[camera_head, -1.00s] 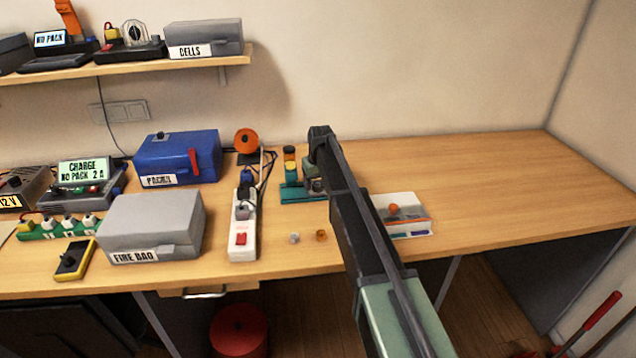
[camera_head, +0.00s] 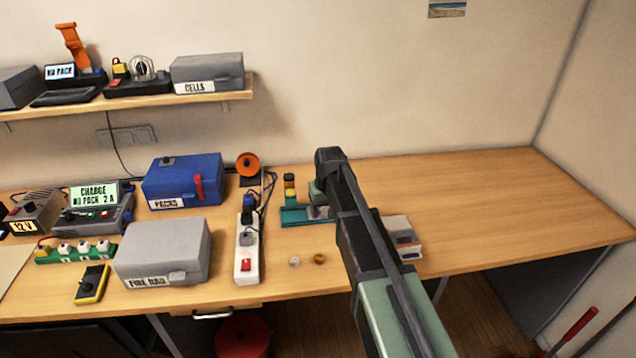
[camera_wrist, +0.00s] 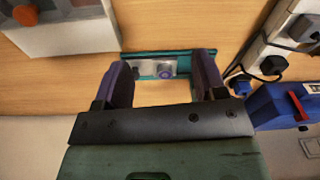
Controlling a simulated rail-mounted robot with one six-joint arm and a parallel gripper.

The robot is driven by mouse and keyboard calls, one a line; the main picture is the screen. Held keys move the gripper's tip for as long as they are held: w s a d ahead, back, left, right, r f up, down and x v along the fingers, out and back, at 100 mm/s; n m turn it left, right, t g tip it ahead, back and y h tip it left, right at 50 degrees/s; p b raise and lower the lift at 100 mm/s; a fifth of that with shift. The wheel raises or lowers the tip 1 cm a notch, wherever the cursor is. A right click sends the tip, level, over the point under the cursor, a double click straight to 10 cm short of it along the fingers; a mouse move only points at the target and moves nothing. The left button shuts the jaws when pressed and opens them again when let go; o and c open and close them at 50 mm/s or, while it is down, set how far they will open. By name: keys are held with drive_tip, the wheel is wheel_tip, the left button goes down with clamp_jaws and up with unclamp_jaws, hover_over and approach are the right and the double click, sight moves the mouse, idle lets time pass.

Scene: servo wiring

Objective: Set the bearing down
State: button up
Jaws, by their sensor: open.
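My gripper (camera_wrist: 163,82) shows in the wrist view with its two dark fingers apart. Between them lies a teal fixture (camera_wrist: 130,56) with a silver block and a round purple-grey part (camera_wrist: 166,72), which may be the bearing; I cannot tell for sure. I see no contact between the fingers and this part. In the head view the teal fixture (camera_head: 295,216) stands on the bench, partly behind my arm, which hides most of the gripper. A small grey piece (camera_head: 294,261) and a small brass-coloured piece (camera_head: 320,258) lie on the bench in front of it.
A white power strip (camera_head: 247,262) with plugs and cables stands left of the fixture. A grey box (camera_head: 160,250) and a blue box (camera_head: 182,182) are further left. A white case (camera_head: 399,228) is right of my arm. The bench's right side is clear.

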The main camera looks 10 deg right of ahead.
drive_tip(key=s+m, duration=0.1)
drive_tip(key=s, duration=2.3)
drive_tip(key=shift+g, duration=0.4)
drive_tip(key=shift+s, duration=0.1)
